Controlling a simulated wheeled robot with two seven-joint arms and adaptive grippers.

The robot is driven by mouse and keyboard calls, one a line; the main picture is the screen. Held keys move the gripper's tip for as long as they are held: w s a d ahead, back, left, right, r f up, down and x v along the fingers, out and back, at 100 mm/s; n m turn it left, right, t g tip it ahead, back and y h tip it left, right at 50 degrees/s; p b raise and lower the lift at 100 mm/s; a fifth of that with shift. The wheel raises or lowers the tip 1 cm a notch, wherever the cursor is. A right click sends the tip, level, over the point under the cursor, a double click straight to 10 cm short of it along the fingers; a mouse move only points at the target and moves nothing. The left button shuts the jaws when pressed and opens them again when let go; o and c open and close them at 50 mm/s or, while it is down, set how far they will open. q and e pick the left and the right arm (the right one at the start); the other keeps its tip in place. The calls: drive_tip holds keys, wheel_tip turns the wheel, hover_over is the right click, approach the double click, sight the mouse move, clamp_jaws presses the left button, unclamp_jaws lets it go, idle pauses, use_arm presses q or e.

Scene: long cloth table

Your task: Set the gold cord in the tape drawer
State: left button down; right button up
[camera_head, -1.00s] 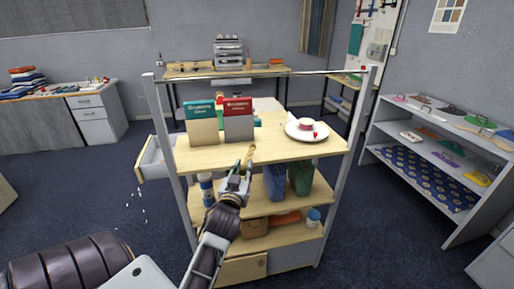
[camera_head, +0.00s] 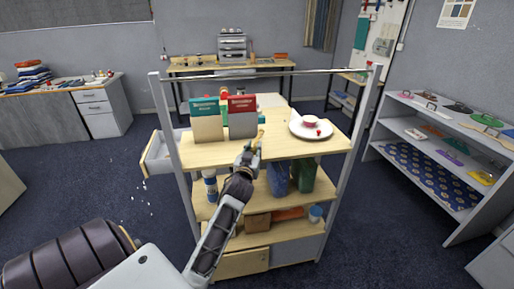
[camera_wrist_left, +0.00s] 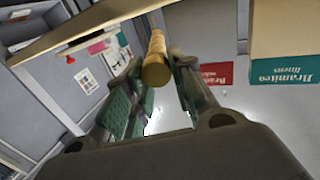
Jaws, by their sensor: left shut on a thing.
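The gold cord (camera_head: 261,135) is a short, rolled gold piece. It stands up between the fingertips of my left gripper (camera_head: 254,147), which is shut on it at the front edge of the cart's top board. In the left wrist view the gold cord (camera_wrist_left: 155,66) sits between the green-padded fingers of the left gripper (camera_wrist_left: 155,85). A drawer (camera_head: 158,158) sticks out open at the left side of the cart; its inside is mostly hidden, and I cannot read a label. My right gripper is not in view.
The cart's top board (camera_head: 285,148) holds a teal box (camera_head: 207,122), a red box (camera_head: 241,118) just beyond the gripper, and a white plate (camera_head: 310,127). Metal posts (camera_head: 179,160) stand at the corners. Lower shelves hold bottles and boxes.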

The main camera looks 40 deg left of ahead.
sight(257, 140)
use_arm(q)
drive_tip(key=p+x, duration=0.1)
drive_tip(key=x, duration=0.5)
drive_tip(key=shift+w+a, duration=0.15)
drive_tip(key=shift+w, duration=0.1)
drive_tip(key=shift+f, duration=1.75)
drive_tip(key=c, duration=1.2)
unclamp_jaws()
drive_tip(key=shift+f, duration=0.1)
drive_tip(key=shift+s, duration=0.1)
